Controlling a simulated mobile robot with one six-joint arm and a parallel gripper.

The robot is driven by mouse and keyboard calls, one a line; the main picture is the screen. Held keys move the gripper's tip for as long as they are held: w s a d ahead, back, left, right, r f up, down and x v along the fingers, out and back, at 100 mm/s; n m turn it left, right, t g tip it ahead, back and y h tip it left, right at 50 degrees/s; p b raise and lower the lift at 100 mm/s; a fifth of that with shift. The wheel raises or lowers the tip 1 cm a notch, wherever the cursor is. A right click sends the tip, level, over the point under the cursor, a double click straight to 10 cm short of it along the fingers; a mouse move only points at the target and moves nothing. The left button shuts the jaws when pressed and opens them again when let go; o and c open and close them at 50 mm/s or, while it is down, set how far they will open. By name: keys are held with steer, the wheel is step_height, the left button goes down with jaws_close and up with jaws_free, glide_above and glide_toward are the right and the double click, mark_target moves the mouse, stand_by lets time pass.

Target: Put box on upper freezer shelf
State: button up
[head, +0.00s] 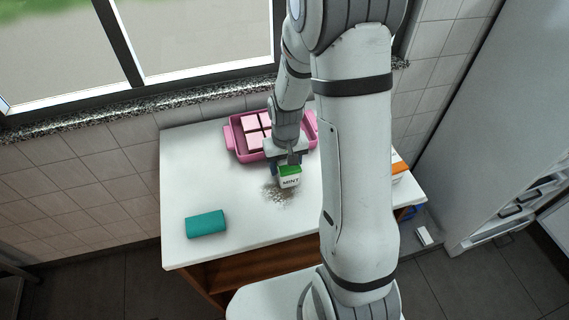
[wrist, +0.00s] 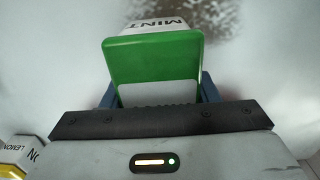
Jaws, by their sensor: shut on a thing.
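My gripper (head: 288,165) is shut on a small white container marked MINT (head: 290,179) with a green top. It holds it over the white table, just in front of a pink box (head: 232,147). In the wrist view the MINT container's green face (wrist: 152,54) is between the blue fingers (wrist: 158,92). I cannot tell whether it touches the table. The pink box stands at the back of the table with several light pink blocks in it; my arm hides part of its right side. A tall pale appliance (head: 478,110) stands at the right; its upper shelf is not visible.
A teal block (head: 206,223) lies at the table's front left. A LEMON container (wrist: 28,150) shows in the wrist view. A white and orange item (head: 398,168) is partly behind my arm.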

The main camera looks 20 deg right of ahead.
steer(key=shift+s, duration=0.1)
steer(key=shift+f, duration=0.2)
steer(key=o, duration=1.2)
steer(key=shift+r, duration=0.15)
